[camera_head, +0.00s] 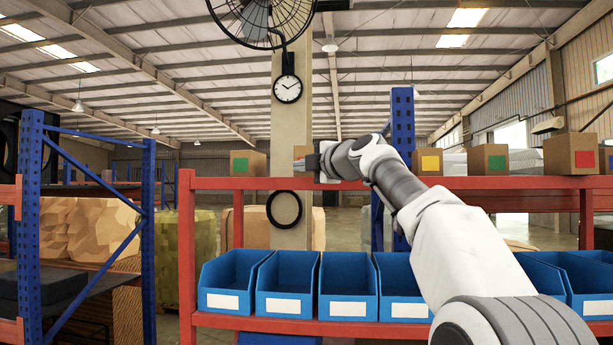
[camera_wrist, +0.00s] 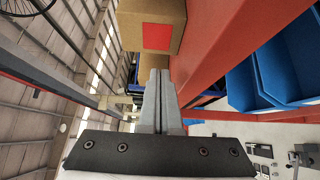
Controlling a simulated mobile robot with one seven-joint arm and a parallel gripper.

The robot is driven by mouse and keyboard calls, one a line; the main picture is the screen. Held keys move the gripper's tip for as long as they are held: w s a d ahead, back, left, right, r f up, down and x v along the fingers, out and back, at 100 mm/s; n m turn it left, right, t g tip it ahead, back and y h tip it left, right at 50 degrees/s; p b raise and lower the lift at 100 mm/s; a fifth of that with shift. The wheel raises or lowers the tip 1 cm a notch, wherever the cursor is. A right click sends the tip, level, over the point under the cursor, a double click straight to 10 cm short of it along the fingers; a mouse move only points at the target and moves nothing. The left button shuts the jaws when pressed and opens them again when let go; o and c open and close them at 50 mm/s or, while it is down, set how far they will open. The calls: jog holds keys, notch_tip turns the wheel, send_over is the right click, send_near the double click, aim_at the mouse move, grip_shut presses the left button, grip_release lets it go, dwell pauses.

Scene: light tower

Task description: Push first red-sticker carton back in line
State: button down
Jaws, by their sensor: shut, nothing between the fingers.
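A brown carton with a red sticker (camera_head: 303,151) stands on the top red shelf (camera_head: 225,183), mostly hidden behind my gripper in the head view. In the wrist view, the red-sticker carton (camera_wrist: 128,30) shows large at the top, its sticker facing the camera. My gripper (camera_head: 306,164) is at shelf-top height by this carton. Its fingers (camera_wrist: 159,74) are shut together and empty, with the tips just below the carton in the wrist picture. I cannot tell whether they touch it. Another red-sticker carton (camera_head: 570,154) stands at the far right.
Other cartons on the top shelf carry green (camera_head: 248,163), yellow (camera_head: 427,161) and green (camera_head: 489,159) stickers. Blue bins (camera_head: 348,287) line the shelf below. A blue upright (camera_head: 402,120) stands behind my arm. A pillar with a clock (camera_head: 287,88) is farther back.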

jog(key=b+v, duration=0.5)
jog(key=v, duration=0.5)
jog(key=shift+s+b, duration=0.3)
jog(key=shift+s, duration=0.1)
